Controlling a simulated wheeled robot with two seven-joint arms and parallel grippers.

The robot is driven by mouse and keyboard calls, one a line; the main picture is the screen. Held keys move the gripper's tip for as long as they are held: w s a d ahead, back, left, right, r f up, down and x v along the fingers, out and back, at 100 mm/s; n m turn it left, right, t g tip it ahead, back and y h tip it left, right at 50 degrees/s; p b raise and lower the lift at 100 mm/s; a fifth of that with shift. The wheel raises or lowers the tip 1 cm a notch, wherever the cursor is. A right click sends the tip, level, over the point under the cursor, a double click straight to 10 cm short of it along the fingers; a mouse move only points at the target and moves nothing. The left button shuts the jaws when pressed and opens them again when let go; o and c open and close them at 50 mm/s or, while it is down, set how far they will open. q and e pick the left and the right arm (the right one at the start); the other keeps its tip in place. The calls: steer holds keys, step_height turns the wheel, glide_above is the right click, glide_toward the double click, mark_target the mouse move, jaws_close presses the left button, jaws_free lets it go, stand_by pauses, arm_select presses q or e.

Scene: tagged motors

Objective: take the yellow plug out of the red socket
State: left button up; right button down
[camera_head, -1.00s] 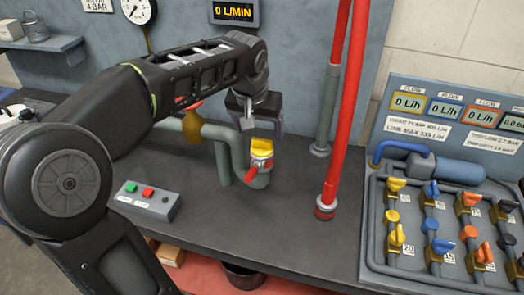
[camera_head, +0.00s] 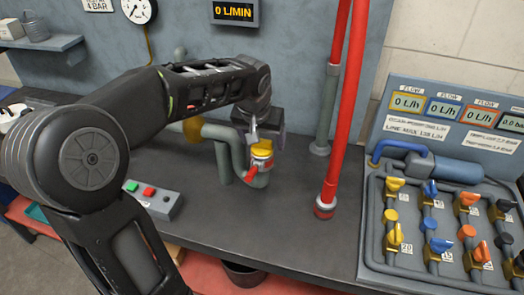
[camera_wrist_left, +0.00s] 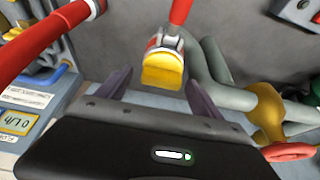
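The yellow plug (camera_head: 262,150) sits on top of a grey pipe end on the bench, with a red-and-white band just under it. The plug also shows in the left wrist view (camera_wrist_left: 162,70). A red handle-like part (camera_head: 255,167) sticks out below the plug; I cannot clearly tell which red part is the socket. My left gripper (camera_head: 256,137) is right above the plug and partly hides it. In the left wrist view, its two fingers (camera_wrist_left: 159,80) are spread, with the plug ahead between them. No grip on it shows. My right gripper is not in view.
A tall red pipe (camera_head: 340,130) stands to the right of the plug. A grey button box (camera_head: 152,199) is at left front. A valve panel (camera_head: 367,235) stands at the right. The bench between plug and panel is mostly clear.

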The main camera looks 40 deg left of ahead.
arm_select(q)
steer(key=c, duration=1.4)
steer(key=shift+r, duration=0.1)
steer(key=shift+c, duration=0.2)
step_height(320, 180, up, 10)
steer(key=shift+f, duration=0.1)
